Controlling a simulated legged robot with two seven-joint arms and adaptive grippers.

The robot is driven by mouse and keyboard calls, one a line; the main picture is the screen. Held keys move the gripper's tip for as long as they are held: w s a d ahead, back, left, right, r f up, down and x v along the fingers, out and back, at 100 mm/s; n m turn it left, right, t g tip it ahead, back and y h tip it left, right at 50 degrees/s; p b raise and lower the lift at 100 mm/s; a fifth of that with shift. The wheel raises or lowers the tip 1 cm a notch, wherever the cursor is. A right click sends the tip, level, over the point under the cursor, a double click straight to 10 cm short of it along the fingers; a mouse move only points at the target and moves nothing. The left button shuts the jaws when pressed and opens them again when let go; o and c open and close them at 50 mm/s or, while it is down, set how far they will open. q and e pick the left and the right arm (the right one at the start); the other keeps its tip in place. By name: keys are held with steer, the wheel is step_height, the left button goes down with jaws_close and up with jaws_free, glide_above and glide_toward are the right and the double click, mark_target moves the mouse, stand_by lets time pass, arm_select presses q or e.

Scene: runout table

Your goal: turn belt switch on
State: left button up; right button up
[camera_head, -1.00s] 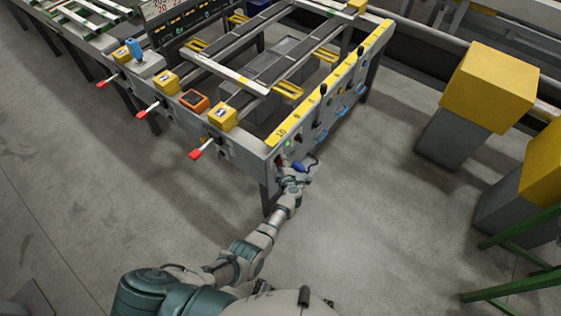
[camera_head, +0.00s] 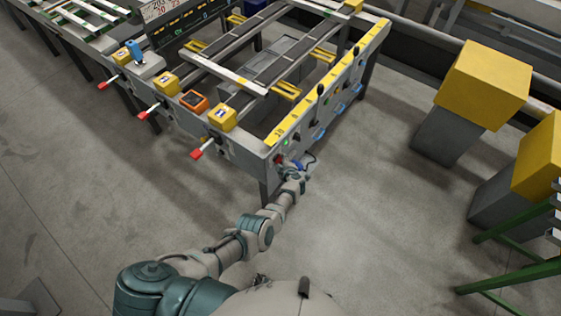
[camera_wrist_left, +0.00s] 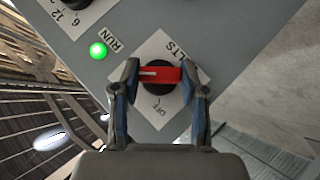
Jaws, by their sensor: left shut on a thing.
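The belt switch (camera_wrist_left: 163,76) is a red bar handle on a black round knob, mounted on a white label plate on the grey panel. In the left wrist view the bar lies level, its white mark at the left end. The letters "LTS" show at the plate's upper right and "OFF" below the knob. My left gripper (camera_wrist_left: 160,68) is shut on the red handle, one fingertip at each end. In the head view my left gripper (camera_head: 288,168) is at the table's near corner, covering most of the switch. My right gripper is not in view.
A green lamp (camera_wrist_left: 98,50) marked "RUN" is lit beside the switch, with another black knob (camera_wrist_left: 75,3) above. Red-tipped levers (camera_head: 196,153) stick out from the table's left side. Yellow-topped blocks (camera_head: 482,85) stand at right. Bare floor (camera_head: 370,215) lies between.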

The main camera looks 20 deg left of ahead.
arm_select(q)
steer(key=shift+s+d+f, duration=0.2)
steer(key=shift+d+f, duration=0.05)
steer(key=shift+f, duration=0.05)
steer(key=o, duration=1)
steer(key=shift+o, duration=0.7)
steer(key=shift+w, duration=0.2)
steer(key=shift+r, duration=0.2)
